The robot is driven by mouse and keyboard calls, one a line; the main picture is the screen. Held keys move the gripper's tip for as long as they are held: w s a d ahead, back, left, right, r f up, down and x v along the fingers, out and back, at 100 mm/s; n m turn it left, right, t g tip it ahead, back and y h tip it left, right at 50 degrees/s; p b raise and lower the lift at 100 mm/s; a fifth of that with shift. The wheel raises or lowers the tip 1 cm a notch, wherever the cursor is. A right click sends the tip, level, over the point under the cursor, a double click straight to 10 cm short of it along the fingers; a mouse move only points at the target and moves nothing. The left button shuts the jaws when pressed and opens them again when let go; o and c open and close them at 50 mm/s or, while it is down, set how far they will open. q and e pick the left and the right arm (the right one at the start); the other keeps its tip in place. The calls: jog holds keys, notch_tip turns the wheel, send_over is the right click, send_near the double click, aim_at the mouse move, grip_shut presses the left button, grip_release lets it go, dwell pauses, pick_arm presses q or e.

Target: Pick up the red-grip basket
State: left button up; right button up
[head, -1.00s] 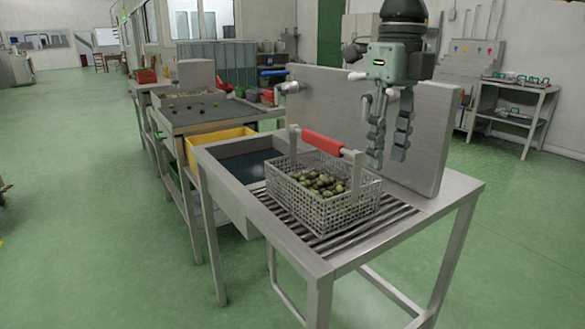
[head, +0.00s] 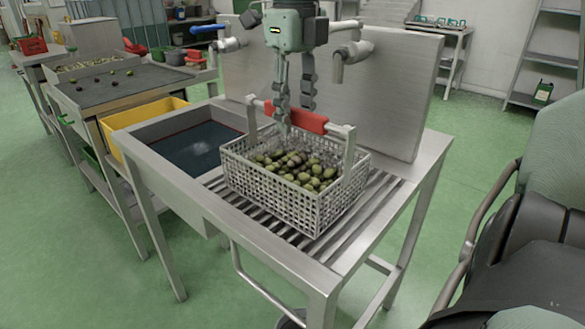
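The red-grip basket (head: 297,195) is a pale perforated basket of green and dark olives, upright on the slatted part of a metal bench. Its raised handle has a red grip (head: 313,122) between two pale uprights. My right gripper (head: 295,113), with a green-grey body, points down at the grip from above. Its two fingers are apart, one reaching down over the left part of the grip, the other ending at or behind it. I cannot tell whether they touch it. The basket rests on the slats. My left gripper is out of view.
The metal bench (head: 256,247) has a dark sunken basin (head: 195,148) left of the basket and an upright backboard (head: 392,95) behind. A sorting table (head: 110,88) and yellow crate (head: 140,118) stand at left. Green floor is open in front.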

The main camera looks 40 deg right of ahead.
jog(key=shift+f, duration=2)
jog(key=shift+w, duration=0.1)
grip_shut()
jog(key=shift+r, duration=0.1)
